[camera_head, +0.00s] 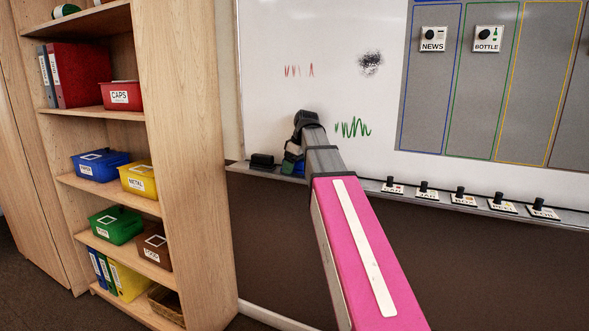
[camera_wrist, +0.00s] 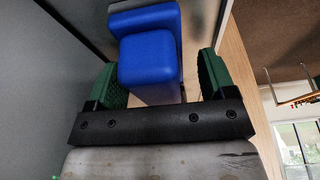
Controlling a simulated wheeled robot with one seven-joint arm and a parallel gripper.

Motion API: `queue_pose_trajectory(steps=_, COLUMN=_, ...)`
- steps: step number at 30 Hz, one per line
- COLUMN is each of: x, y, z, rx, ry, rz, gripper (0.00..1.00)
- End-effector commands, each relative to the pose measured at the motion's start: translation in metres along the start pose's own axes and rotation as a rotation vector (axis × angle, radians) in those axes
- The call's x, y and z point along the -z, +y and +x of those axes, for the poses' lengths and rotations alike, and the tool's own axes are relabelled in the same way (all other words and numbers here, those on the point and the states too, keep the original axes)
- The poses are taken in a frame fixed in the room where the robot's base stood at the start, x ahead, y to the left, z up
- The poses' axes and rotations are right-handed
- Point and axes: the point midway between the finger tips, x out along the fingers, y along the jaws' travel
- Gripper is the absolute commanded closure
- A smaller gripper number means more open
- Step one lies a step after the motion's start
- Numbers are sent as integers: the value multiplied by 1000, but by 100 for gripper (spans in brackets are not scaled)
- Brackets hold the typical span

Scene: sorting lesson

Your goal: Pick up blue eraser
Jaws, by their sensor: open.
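The blue eraser (camera_wrist: 150,58) stands between the two green finger pads of my gripper (camera_wrist: 161,78) in the wrist view. A raised block faces the camera, with a wider blue part beyond it. My gripper is open, one pad on each side; a narrow gap shows at the right pad, and contact on the left is hard to judge. In the head view my gripper (camera_head: 294,153) reaches down at the ledge under the whiteboard, and only a bit of the blue eraser (camera_head: 289,167) shows, the rest hidden behind my gripper.
A black eraser (camera_head: 262,161) lies on the ledge just left of my gripper. Several labelled cards with black knobs, one of them (camera_head: 393,187), line the ledge at right. The whiteboard (camera_head: 270,105) rises behind. A wooden shelf (camera_head: 185,130) with coloured bins stands left.

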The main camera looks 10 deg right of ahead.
Motion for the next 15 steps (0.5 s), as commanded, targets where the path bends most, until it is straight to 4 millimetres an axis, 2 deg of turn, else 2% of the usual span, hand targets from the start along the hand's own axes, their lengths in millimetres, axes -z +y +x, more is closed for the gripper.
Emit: queue_pose_trajectory(steps=15, x=-1, y=0, z=4, rx=0, ry=0, rz=0, gripper=23)
